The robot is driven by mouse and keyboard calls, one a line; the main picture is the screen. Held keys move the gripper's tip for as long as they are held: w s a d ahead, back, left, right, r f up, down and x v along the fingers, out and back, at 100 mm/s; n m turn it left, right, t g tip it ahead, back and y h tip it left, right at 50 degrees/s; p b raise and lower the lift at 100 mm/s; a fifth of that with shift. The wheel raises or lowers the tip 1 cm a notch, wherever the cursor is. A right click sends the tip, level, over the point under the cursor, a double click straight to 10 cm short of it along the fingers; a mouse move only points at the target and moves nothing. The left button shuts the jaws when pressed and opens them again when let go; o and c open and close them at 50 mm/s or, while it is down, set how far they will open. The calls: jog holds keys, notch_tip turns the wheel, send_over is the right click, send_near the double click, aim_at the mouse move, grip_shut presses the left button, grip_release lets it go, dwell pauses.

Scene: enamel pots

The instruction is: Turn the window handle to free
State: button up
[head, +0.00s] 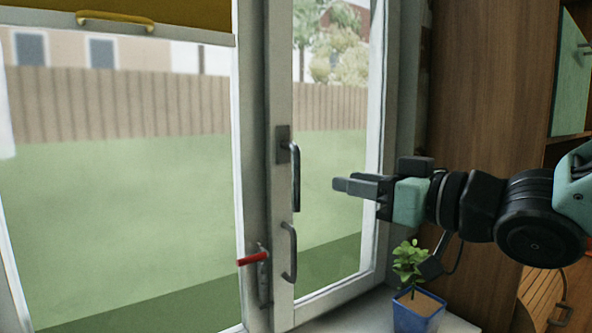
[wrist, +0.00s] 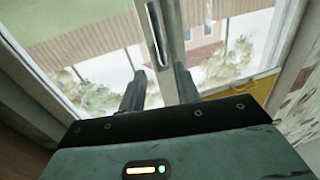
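The window handle (head: 295,178) is a dark lever hanging straight down from a dark plate on the white frame of the right-hand window sash. My gripper (head: 342,184) is to the right of the handle in the head view, about level with its lower half, pointing left and apart from it. In the wrist view my gripper (wrist: 160,82) has its two fingers spread with nothing between them. A long dark and silvery piece on the frame (wrist: 157,32), which looks like the handle, lies beyond the fingertips there.
Below the handle are a dark curved pull (head: 290,252) and a red-tipped lever (head: 252,259) on the neighbouring frame. A plant in a blue pot (head: 415,310) stands on the sill under my arm. A wooden cabinet (head: 480,100) is at the right.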

aim_at(299, 172)
jog(key=p+x, duration=0.2)
jog(key=x, duration=1)
jog(key=shift+w+a+f+p, duration=0.1)
jog(key=shift+w+a+p, duration=0.15)
jog(key=shift+p, duration=0.15)
grip_shut()
